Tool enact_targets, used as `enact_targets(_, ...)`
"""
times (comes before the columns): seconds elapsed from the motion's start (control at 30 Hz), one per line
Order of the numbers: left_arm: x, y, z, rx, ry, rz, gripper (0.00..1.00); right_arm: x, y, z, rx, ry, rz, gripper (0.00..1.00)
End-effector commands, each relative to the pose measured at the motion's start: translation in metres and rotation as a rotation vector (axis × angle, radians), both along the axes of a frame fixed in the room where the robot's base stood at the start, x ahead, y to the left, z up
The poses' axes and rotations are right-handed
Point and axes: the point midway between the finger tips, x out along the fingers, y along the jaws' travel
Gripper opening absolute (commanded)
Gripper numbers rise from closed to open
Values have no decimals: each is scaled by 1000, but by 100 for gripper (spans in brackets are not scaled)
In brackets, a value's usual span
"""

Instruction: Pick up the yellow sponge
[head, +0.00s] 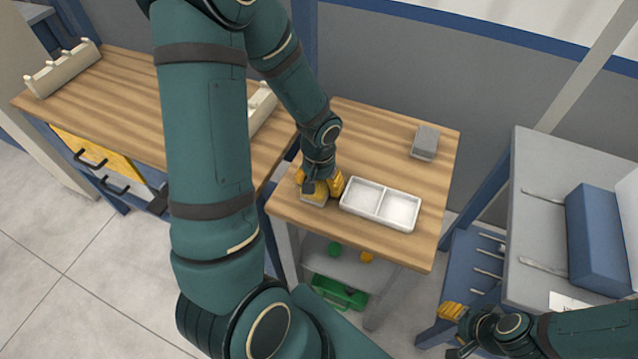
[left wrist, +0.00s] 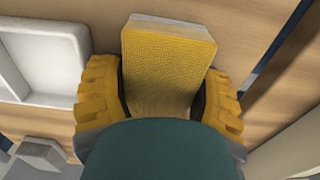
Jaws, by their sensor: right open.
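The yellow sponge (left wrist: 168,65) has a yellow face and a pale grey layer. It also shows in the head view (head: 313,197), at the near-left part of the small wooden table, beside the white tray. My left gripper (head: 322,186) is down over it. In the left wrist view, the yellow fingers of my left gripper (left wrist: 162,105) stand on both sides of the sponge, very close to it. Whether they press on it I cannot tell. My right gripper (head: 458,328) is open, at the lower right, away from the small table.
A white two-part tray (head: 381,204) lies right of the sponge, close to my left gripper. A grey block (head: 425,142) is at the table's back right. Green and orange things lie on the shelf below. A blue box (head: 600,240) stands on the right-hand bench.

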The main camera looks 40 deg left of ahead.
Motion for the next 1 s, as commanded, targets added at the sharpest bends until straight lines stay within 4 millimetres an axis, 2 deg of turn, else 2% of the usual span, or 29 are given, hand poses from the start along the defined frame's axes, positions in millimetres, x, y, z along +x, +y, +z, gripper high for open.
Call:
enact_targets(0.37, 0, 0, 1, 0, -1, 0, 33, 0, 0, 0, 0, 0, 0, 47)
enact_targets(0.47, 0, 0, 7, 1, -2, 0, 33, 0, 0, 3, 0, 1, 0, 47)
enact_targets(0.57, 1, 0, 21, 1, -3, 2, 33, -1, 0, 8, 0, 3, 0, 47)
enact_targets(0.8, 1, 0, 69, 1, -5, 0, 33, -4, 1, 24, 2, 10, 2, 47)
enact_targets(1.0, 0, 0, 94, 1, -2, 0, 33, -6, 1, 31, 3, 14, 3, 47)
